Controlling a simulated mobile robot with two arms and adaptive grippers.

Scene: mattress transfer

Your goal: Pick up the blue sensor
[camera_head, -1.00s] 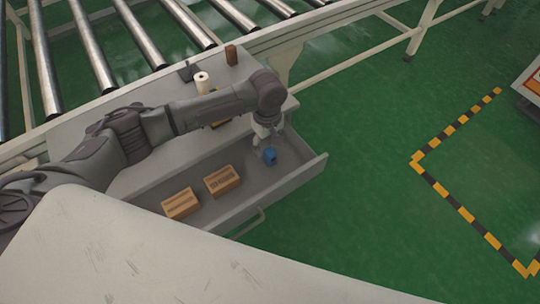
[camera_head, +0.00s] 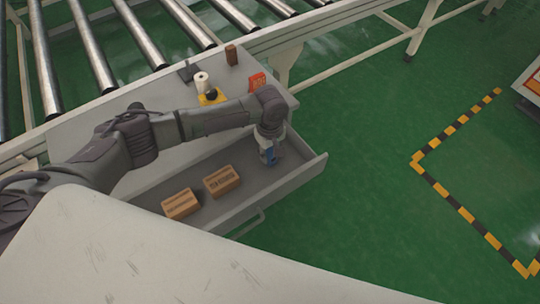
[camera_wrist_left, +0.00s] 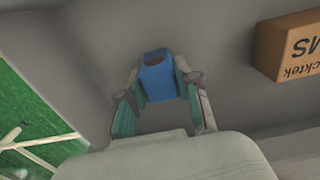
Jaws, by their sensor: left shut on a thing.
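The blue sensor (camera_head: 273,154) is in the right end of the open grey drawer (camera_head: 300,170). In the left wrist view, the sensor (camera_wrist_left: 158,78) sits between the two fingers of my left gripper (camera_wrist_left: 159,92), which touch it from both sides. My left gripper (camera_head: 269,152) reaches down into the drawer in the head view and is shut on the sensor, partly covering it. I cannot tell whether the sensor is clear of the drawer floor. My right gripper is not in view.
Two brown boxes (camera_head: 221,181) (camera_head: 181,204) lie in the drawer left of the gripper; one box (camera_wrist_left: 288,46) shows in the wrist view. A white roll (camera_head: 202,82), a yellow item (camera_head: 212,98) and a red item (camera_head: 257,82) stand on the top. A roller conveyor (camera_head: 130,40) runs behind.

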